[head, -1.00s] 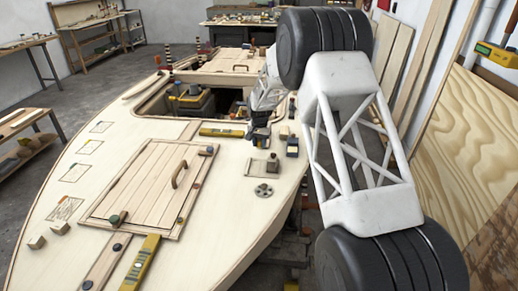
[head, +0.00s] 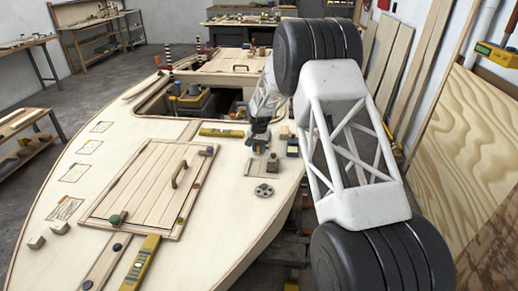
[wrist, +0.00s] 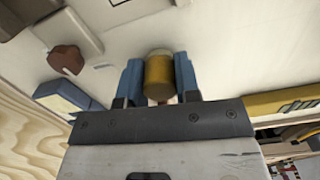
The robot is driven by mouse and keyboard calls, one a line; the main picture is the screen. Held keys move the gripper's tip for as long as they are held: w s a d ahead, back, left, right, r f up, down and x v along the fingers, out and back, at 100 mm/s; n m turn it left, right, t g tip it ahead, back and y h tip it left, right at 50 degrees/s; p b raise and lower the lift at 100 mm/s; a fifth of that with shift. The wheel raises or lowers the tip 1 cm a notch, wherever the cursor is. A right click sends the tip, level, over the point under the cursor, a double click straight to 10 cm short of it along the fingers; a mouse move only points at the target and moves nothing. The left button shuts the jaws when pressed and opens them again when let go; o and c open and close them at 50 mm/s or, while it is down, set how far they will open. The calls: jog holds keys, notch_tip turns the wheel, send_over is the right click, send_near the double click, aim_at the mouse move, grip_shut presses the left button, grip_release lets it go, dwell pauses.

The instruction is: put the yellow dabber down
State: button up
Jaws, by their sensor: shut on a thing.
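The yellow dabber (wrist: 158,74), a short cylinder with a pale end, sits between the two blue fingers of my gripper (wrist: 160,82) in the wrist view. My gripper is shut on it. In the head view my gripper (head: 258,143) is low over the right part of the pale plywood deck (head: 235,185). The dabber is too small and covered to make out there. I cannot tell whether its far end touches the deck.
A yellow level (head: 222,131) lies left of my gripper. A small plate with a dark knob (head: 273,163) and a round metal fitting (head: 263,191) lie nearer the camera. A blue-topped block (head: 292,147) stands to the right. An open hatch lies beyond.

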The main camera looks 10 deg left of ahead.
aim_at(259, 145)
jog(key=shift+f, duration=0.2)
jog(key=o, duration=0.9)
jog(key=shift+c, duration=0.2)
jog(key=shift+r, duration=0.1)
notch_tip(259, 145, up, 12)
dwell(0.3)
jog(key=shift+r, duration=0.1)
dwell(0.7)
